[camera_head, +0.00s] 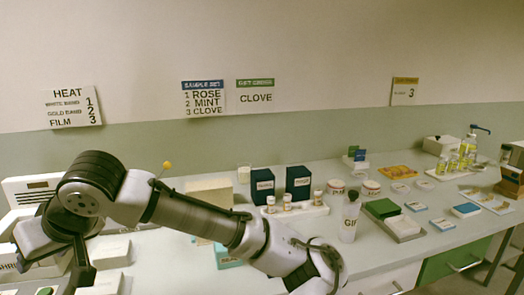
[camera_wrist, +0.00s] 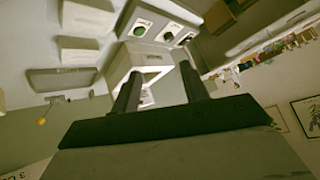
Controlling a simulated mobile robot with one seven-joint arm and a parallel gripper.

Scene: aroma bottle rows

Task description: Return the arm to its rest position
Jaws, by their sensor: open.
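My arm reaches in the head view from the left across the front of the bench to the lower middle, where its wrist end is cut by the bottom edge. My gripper's fingers cannot be made out in that view. In the wrist view my gripper (camera_wrist: 160,72) shows two dark fingers standing apart with nothing held between them. The wrist view is strongly tilted.
A white bottle (camera_head: 349,222) marked GIF stands close right of my wrist. A white rack (camera_head: 300,210) with small bottles and two dark blue boxes (camera_head: 262,187) stand behind my arm. A green-lidded box (camera_head: 382,208) is to the right. The white bench (camera_head: 455,236) has bare patches at front right.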

